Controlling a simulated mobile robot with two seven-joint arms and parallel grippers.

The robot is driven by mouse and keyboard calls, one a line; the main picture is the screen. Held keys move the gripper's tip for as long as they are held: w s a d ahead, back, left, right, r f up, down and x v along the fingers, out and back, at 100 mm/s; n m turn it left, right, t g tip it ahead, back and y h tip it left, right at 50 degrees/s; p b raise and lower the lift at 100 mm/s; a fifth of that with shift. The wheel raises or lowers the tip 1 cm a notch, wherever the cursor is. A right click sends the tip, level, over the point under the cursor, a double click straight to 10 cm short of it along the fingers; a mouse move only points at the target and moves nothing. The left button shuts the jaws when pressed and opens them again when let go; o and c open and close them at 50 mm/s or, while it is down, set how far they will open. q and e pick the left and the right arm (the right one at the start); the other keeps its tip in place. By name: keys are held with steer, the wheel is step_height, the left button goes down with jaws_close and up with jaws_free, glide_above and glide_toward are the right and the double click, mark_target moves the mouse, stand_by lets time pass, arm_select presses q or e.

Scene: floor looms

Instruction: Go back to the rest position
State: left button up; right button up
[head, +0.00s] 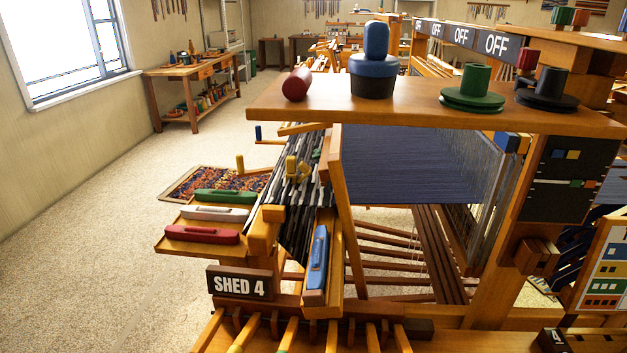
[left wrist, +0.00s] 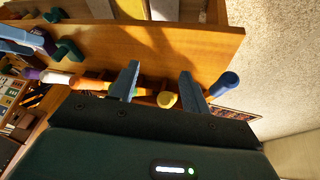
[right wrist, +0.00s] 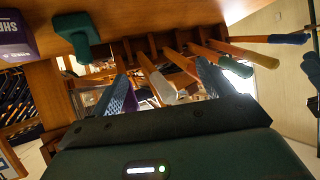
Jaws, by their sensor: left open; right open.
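My left gripper (left wrist: 160,86) shows in the left wrist view, its two blue-grey fingers apart and nothing held between them. Wooden pegs or handles with coloured ends lie behind its fingertips, by the edge of a wooden beam (left wrist: 190,45). My right gripper (right wrist: 166,88) shows in the right wrist view, also open and empty. Several wooden levers with coloured ends (right wrist: 225,66) fan out behind its fingers. I cannot tell how far these are from the fingertips. Neither gripper nor arm shows in the head view.
A wooden loom (head: 420,116) with dark blue cloth (head: 405,165) fills the middle and right. Its side tray holds green, white and red shuttles (head: 200,236); a blue shuttle (head: 317,257) lies beside a "SHED 4" sign (head: 240,284). Carpet (head: 90,260) at left is clear. A workbench (head: 195,75) stands behind.

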arm_select(q)
steer(key=s+a+f+n+y, duration=0.1)
steer(key=s+a+n+y, duration=0.15)
steer(key=s, duration=0.65)
steer(key=w+d+f+m+t+h+p, duration=0.1)
steer(key=w+d+f+t+h+p, duration=0.1)
steer(key=w+d+t, duration=0.4)
steer(key=shift+w+f+t+p, duration=0.4)
steer(key=shift+f+p, duration=0.3)
steer(key=shift+p, duration=0.1)
